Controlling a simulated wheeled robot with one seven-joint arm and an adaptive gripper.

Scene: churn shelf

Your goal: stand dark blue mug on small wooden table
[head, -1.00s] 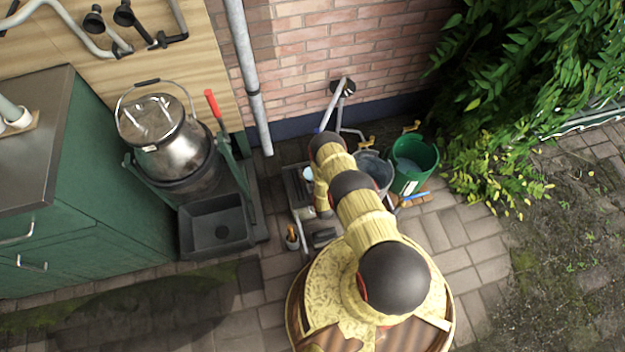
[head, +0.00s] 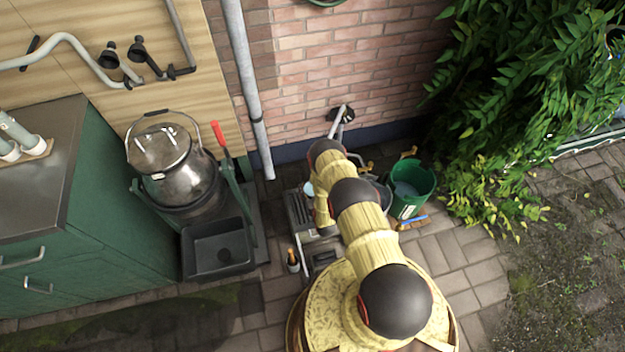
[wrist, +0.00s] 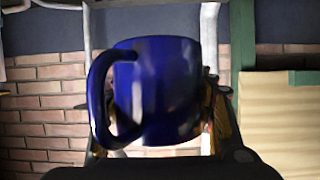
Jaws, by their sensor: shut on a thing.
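The dark blue mug (wrist: 165,85) fills the middle of the wrist view, with its handle on the left side. My gripper (wrist: 158,125) is shut on it, with parts of the fingers showing at either side of the mug. In the head view my arm hides the gripper and the mug. I cannot make out a small wooden table in either view.
A green cabinet (head: 110,215) stands at the left, beside a metal churn (head: 175,165) and a black tray (head: 218,250). A green bucket (head: 411,187) stands by the brick wall (head: 360,65). Leafy bushes (head: 520,110) fill the right. Paving at the lower right is clear.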

